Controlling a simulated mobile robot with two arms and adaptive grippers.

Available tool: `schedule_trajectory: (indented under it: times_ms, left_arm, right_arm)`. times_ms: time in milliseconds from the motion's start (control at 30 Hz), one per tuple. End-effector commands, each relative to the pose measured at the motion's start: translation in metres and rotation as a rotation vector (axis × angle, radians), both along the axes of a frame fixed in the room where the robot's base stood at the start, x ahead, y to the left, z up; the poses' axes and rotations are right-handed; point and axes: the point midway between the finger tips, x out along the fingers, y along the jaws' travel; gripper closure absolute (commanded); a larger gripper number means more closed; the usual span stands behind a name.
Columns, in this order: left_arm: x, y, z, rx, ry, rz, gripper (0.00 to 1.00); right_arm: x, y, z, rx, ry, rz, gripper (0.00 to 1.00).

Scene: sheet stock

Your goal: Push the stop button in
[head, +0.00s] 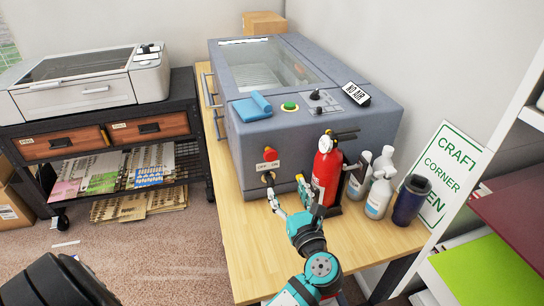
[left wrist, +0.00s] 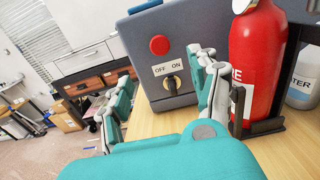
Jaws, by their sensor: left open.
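The red stop button (head: 270,154) is on the front face of the grey-blue machine (head: 250,182), above an OFF/ON label and a dark rotary switch (head: 268,177). In the left wrist view the button (left wrist: 159,45) is round and unobstructed; I cannot tell how far it stands out. My left gripper (head: 294,197) is open and empty, in front of the machine and lower than the button, apart from it. In the left wrist view its fingers (left wrist: 160,72) spread to either side, the switch (left wrist: 172,82) showing between them. My right gripper is not in view.
A red fire extinguisher (head: 326,172) stands close to the right of my left gripper. White bottles (head: 378,192) and a dark blue cup (head: 409,202) stand further right. The wooden table (head: 240,240) is clear at front left.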

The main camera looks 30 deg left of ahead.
Motion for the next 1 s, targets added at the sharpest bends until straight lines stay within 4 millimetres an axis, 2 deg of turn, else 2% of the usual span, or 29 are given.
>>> schedule_trajectory:
  times_ms: [33, 300, 533, 733, 1000]
  left_arm:
    - [0.008, 0.009, 0.004, 0.006, 0.0, 0.001, 0.38]
    - [0.047, 0.055, 0.004, 0.002, -0.001, 0.001, 0.38]
    - [0.075, 0.089, 0.003, -0.001, -0.001, 0.002, 0.38]
    - [0.089, 0.104, 0.001, -0.003, 0.0, 0.0, 0.38]
    - [0.092, 0.108, 0.0, -0.004, -0.002, 0.0, 0.38]
  right_arm:
    - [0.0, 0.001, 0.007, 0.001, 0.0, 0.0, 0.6]
    - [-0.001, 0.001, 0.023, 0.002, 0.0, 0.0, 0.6]
    - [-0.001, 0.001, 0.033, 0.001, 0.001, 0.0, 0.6]
    - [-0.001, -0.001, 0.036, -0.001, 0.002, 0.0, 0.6]
    - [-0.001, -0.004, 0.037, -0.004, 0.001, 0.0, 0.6]
